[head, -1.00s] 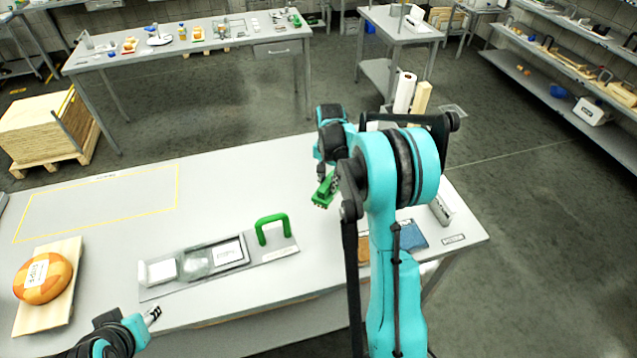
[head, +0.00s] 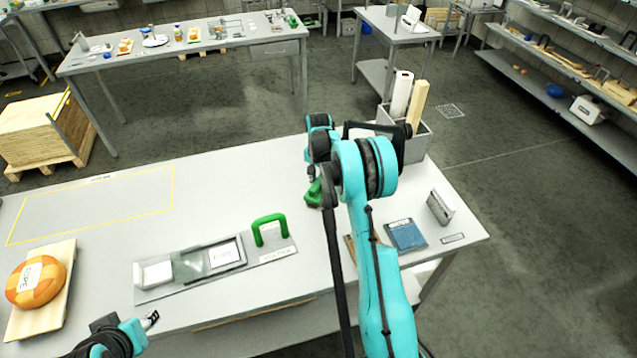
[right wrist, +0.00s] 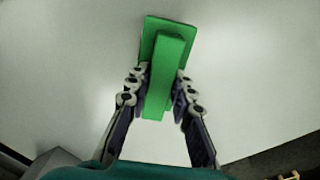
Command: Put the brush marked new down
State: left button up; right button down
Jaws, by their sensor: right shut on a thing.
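A green brush (right wrist: 166,52) is between the two fingers of my right gripper (right wrist: 158,90) in the right wrist view. The fingers are shut on its raised handle, and its wider block lies against the pale surface behind it. In the head view the brush (head: 314,194) is over the back right part of the white table (head: 235,185), partly hidden by my arm. I cannot tell whether it touches the table. No marking on it can be read. My left gripper (head: 150,320) is at the table's front left, away from the brush; its jaws are too small to judge.
A grey board (head: 215,268) with a green arched handle (head: 270,229) lies in the middle. An orange cheese wheel (head: 36,281) rests on a wooden board at left. A blue pad (head: 405,235), a grey block (head: 440,207) and a grey bin (head: 417,148) stand right. The yellow-outlined area (head: 95,205) is empty.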

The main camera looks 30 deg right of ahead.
jog(key=shift+f, duration=0.2)
jog(key=c, duration=1.3)
grip_release()
jog(key=shift+r, duration=0.1)
